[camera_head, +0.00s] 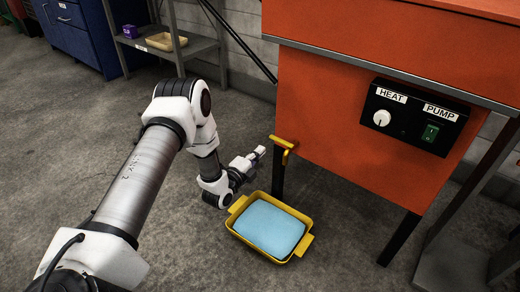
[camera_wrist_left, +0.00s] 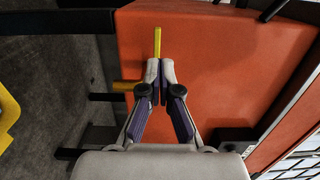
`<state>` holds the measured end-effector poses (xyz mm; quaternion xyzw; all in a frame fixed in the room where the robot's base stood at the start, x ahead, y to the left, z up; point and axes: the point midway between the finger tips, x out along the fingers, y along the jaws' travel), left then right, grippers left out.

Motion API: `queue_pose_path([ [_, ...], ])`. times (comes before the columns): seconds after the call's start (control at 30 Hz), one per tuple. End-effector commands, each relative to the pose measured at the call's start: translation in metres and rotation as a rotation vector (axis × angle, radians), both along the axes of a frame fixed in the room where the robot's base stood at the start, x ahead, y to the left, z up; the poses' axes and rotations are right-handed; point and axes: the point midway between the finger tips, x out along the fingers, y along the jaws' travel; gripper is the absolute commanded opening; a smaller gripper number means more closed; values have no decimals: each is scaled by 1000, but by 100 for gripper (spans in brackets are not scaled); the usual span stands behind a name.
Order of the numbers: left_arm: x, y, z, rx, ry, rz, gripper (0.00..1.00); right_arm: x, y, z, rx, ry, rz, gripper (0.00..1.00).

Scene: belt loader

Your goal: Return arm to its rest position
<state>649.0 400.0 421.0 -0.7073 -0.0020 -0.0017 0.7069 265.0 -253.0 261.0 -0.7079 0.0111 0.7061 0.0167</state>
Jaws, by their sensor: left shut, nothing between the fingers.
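My left arm reaches in from the left in the head view. Its gripper (camera_head: 258,153) is just left of the yellow handle (camera_head: 286,146) on the orange tank's lower edge. In the left wrist view the fingers (camera_wrist_left: 160,72) are together with nothing between them. The yellow handle (camera_wrist_left: 157,42) shows just beyond the fingertips; I cannot tell whether they touch it. My right gripper is not in view.
A yellow tray (camera_head: 237,208) holding blue liquid (camera_head: 270,229) stands on the floor below the handle. The orange tank (camera_head: 330,110) has a HEAT and PUMP panel (camera_head: 410,118). A grey shelf (camera_head: 200,46) and blue cabinet (camera_head: 85,40) stand behind. Floor at left is clear.

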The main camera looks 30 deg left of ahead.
Motion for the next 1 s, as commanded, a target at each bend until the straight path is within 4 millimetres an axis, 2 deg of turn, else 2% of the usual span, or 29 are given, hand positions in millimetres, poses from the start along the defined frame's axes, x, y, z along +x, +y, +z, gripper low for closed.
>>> queue_pose_path([
  [0.03,-10,1,7,-2,1,2,0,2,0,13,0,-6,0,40],
  [0.1,-26,3,7,-1,2,2,0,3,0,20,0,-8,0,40],
  [0.3,-67,6,6,-1,1,2,0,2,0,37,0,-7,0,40],
  [0.4,-80,7,4,1,-1,2,0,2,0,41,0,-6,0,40],
  [0.53,-85,7,2,1,-2,0,0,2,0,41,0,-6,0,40],
  [0.73,-81,2,5,2,-8,-10,0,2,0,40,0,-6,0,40],
  [0.77,-78,-4,7,3,-12,-22,0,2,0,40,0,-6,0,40],
  [0.83,-72,-30,11,2,-8,-73,0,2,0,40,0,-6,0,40],
  [0.87,-72,-47,11,-1,6,-99,0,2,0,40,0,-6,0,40],
  [0.9,-76,-73,6,-6,55,-134,0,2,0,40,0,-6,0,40],
  [0.97,-91,-110,-14,-75,214,-169,0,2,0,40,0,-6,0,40],
  [1.0,-110,-130,-34,-164,357,-166,0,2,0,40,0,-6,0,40],
])
